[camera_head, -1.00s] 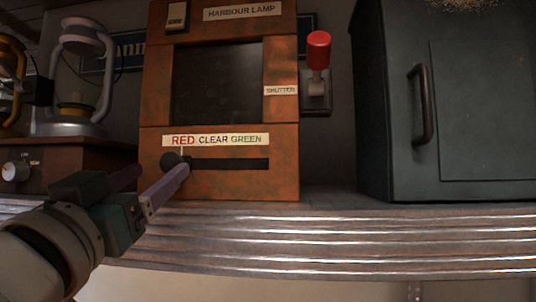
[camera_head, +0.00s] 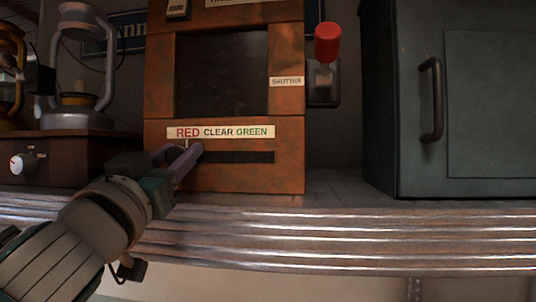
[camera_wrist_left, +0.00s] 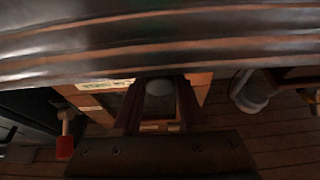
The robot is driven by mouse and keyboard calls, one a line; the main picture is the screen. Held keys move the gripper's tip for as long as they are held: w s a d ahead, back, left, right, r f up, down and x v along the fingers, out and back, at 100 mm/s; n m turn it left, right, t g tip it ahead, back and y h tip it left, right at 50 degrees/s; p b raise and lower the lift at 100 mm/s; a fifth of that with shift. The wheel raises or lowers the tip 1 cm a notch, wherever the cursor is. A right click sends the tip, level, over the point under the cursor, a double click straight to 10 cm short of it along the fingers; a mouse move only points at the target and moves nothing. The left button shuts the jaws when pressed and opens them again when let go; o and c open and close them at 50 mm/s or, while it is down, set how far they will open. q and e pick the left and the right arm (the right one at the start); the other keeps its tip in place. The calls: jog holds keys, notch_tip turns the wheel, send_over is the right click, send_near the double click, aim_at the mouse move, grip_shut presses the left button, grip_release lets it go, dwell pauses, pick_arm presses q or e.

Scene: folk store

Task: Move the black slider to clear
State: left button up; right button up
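The black slider (camera_head: 173,153) is a dark round knob on a slot in the front of the orange-brown harbour lamp box (camera_head: 290,160). It stands at the slot's left end, under RED on the label strip (camera_head: 220,132); CLEAR is in the middle and GREEN at the right. My left gripper (camera_head: 180,154) is at the knob, one finger on each side, partly hiding it. In the left wrist view, the rounded knob (camera_wrist_left: 160,87) lies between the two fingertips. I cannot tell whether the fingers press on it. My right gripper is not in view.
A red-topped shutter lever (camera_head: 328,45) stands right of the box, and a green metal cabinet (camera_head: 480,110) beyond it. Lanterns (camera_head: 78,117) stand at left on a wooden box with a white dial (camera_head: 22,164). The ridged counter edge (camera_head: 360,235) runs in front.

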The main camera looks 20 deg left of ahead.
pick_arm(q)
grip_shut()
dwell(0.9)
